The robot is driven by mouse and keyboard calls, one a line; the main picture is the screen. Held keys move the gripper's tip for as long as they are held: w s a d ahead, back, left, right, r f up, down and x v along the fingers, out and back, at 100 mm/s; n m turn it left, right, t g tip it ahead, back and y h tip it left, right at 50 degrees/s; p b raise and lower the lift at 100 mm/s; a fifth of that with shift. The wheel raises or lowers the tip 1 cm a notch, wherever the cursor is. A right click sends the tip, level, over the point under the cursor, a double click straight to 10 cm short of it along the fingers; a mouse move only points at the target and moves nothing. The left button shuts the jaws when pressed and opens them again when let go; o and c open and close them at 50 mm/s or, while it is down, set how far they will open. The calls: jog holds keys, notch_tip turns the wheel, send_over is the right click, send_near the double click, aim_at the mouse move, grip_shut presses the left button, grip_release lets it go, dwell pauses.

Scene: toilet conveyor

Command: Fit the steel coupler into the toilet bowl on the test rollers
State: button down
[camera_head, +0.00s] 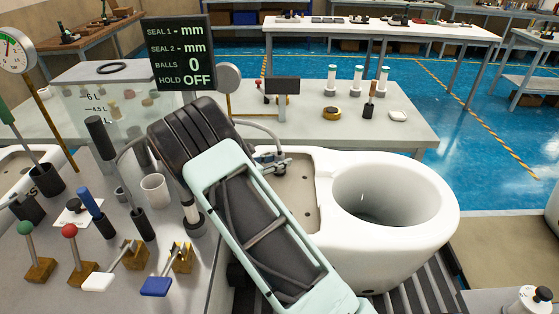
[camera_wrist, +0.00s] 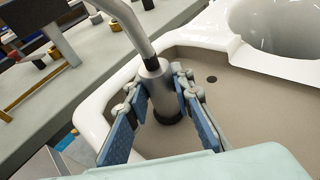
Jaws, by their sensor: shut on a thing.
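The white toilet bowl (camera_head: 405,245) rests on the dark test rollers (camera_head: 418,285) right of centre; in the wrist view its rim and beige rear deck (camera_wrist: 240,125) fill the right side. My gripper (camera_head: 277,162) is over the left end of that deck. In the wrist view my gripper (camera_wrist: 160,98) has its blue-padded fingers shut on the steel coupler (camera_wrist: 154,75), a metal cylinder with a dark lower ring and a bent pipe from its top. The coupler is roughly upright over the deck. I cannot tell whether its lower end touches or enters a hole.
A dark screen (camera_head: 180,55) reads dashes for both seals, balls 0 and hold OFF. A clear tank (camera_head: 110,95) stands behind the left bench, which carries levers, a white cup (camera_head: 155,190) and coloured knobs. A small dark hole (camera_wrist: 212,79) shows in the deck.

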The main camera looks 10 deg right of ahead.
jog(key=c, duration=1.6)
grip_release()
jog(key=shift+f, duration=0.1)
jog(key=shift+s, duration=0.1)
jog(key=v, duration=1.2)
